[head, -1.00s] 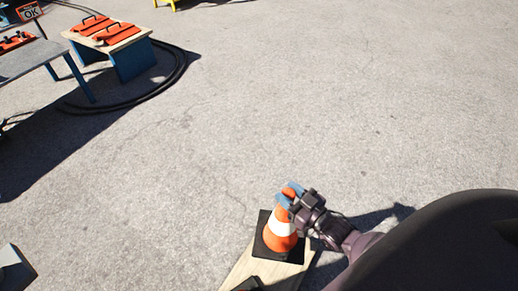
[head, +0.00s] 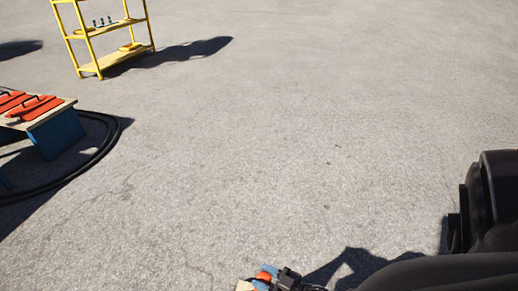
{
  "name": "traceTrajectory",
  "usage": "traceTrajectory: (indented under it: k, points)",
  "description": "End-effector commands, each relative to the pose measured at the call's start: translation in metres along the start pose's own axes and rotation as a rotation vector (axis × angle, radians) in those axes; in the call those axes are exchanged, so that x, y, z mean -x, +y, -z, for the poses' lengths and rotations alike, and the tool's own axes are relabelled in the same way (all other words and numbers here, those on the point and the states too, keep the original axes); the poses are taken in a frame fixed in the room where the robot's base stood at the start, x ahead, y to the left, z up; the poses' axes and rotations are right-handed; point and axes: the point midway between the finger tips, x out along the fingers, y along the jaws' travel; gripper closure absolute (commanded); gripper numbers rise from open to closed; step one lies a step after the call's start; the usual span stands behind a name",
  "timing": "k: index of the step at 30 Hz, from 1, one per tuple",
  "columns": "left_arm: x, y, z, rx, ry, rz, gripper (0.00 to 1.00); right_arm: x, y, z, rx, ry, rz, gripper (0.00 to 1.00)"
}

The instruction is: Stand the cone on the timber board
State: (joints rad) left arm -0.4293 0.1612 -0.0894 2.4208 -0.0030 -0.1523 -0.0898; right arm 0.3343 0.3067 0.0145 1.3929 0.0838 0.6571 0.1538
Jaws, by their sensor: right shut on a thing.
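The orange and white cone (head: 264,275) shows only by its top at the bottom edge of the head view. My right gripper (head: 268,279) is shut on the cone near its tip. My left gripper is not in view.
A yellow shelf rack (head: 122,48) with small items stands at the back left. A blue-sided bench (head: 57,134) with orange cases (head: 33,107) is at the left edge, with black cable (head: 102,150) on the ground around it. The middle pavement is clear.

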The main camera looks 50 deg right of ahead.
Motion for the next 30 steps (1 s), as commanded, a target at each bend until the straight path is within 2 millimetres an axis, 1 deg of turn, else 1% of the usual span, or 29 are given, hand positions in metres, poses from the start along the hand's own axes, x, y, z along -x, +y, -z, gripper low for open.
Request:
traceTrajectory:
  k: [1,7,12,15,18,25,30]
  points:
    - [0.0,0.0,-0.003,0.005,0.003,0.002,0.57,0.001,0.0,-0.008,0.0,-0.002,0.0,1.0]
    - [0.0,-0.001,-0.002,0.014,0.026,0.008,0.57,0.0,0.0,-0.017,0.0,0.002,0.0,1.0]
    - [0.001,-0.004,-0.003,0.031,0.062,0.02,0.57,0.001,0.0,-0.041,0.0,-0.004,0.0,1.0]
    - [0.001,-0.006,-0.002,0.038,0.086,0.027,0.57,0.001,0.0,-0.051,0.0,-0.001,0.0,1.0]
    - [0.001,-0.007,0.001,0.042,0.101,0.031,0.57,0.0,0.0,-0.054,0.0,0.002,0.0,1.0]
    - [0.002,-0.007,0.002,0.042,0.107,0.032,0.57,-0.002,0.001,-0.053,0.001,0.006,0.0,1.0]
    - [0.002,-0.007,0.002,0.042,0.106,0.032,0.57,-0.002,0.0,-0.056,0.001,0.006,0.0,1.0]
